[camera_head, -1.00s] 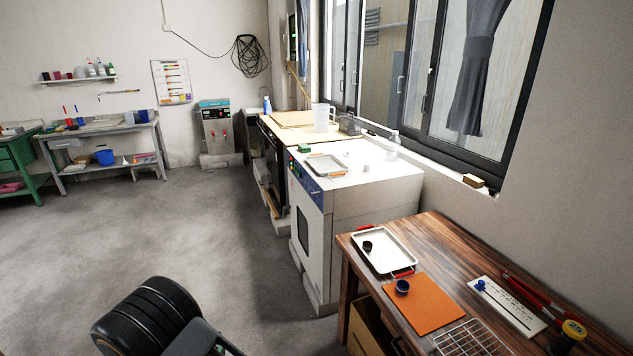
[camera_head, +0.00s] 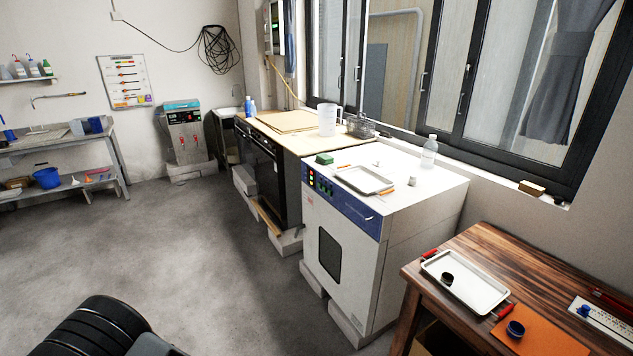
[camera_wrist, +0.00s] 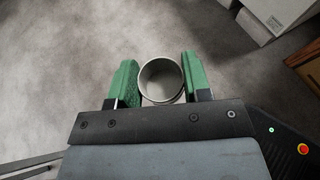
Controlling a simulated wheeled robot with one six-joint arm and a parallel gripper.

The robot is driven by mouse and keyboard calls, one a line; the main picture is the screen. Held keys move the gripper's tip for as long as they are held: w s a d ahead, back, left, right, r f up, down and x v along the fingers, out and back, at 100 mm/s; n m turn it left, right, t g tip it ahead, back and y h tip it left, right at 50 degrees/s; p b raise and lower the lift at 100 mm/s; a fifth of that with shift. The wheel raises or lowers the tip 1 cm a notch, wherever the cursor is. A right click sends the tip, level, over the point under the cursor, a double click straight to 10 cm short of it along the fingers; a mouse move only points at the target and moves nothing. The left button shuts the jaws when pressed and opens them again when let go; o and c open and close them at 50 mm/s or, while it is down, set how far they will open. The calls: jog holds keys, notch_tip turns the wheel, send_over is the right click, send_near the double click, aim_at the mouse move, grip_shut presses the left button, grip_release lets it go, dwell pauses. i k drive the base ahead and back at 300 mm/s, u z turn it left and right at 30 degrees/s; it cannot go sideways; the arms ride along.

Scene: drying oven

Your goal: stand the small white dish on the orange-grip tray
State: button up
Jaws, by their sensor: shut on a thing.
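My gripper (camera_wrist: 160,84) shows only in the wrist view, its two green fingers shut on the small white dish (camera_wrist: 161,81). The dish looks round, pale grey-white and open at the top, held above the grey floor. The orange-grip tray (camera_head: 362,180) is a shallow metal tray lying on top of the white oven in the head view. One orange grip (camera_head: 386,191) shows at its near right end. No item is seen in the tray. My gripper and the held dish are out of the head view, apart from the tray.
A green block (camera_head: 324,159), small white pieces (camera_head: 411,181) and a clear bottle (camera_head: 429,152) stand around the tray on the oven top (camera_head: 430,185). A red-grip tray (camera_head: 480,287) with a dark cup (camera_head: 447,279) lies on the wooden table (camera_head: 440,262). The floor left of the oven is open.

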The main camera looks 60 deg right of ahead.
aim_at(359, 177)
jog(key=z, duration=0.5)
jog(key=i, duration=1.35)
jog(key=z, duration=1)
